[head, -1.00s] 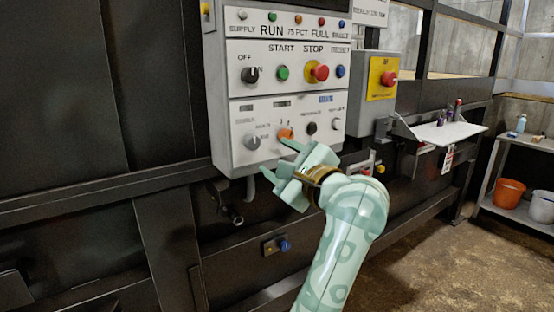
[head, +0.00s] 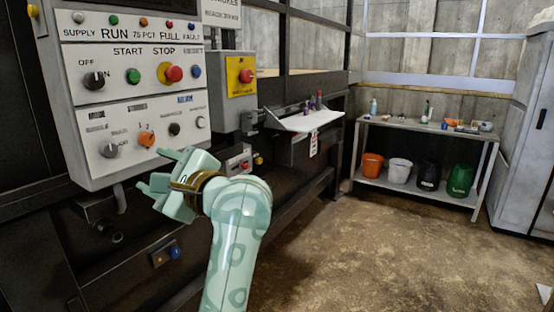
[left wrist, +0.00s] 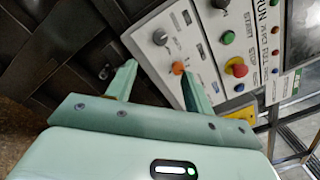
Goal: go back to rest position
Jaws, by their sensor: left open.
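My left gripper (head: 168,173) is pale green and open, with nothing between its fingers. In the head view it is just below the lower right part of the grey control panel (head: 75,140). In the left wrist view the two fingers (left wrist: 158,85) are spread apart, and the panel (left wrist: 205,20) lies beyond them, with the orange selector knob (left wrist: 178,68) near the right finger. In the head view that orange knob (head: 146,139) is above the gripper. My right gripper is not in view.
A grey box with a red emergency button (head: 246,76) and a small white shelf (head: 312,121) are right of the panel. A bench (head: 415,128) with several buckets stands at the back, beside a grey cabinet (head: 525,120). The concrete floor (head: 370,250) is clear.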

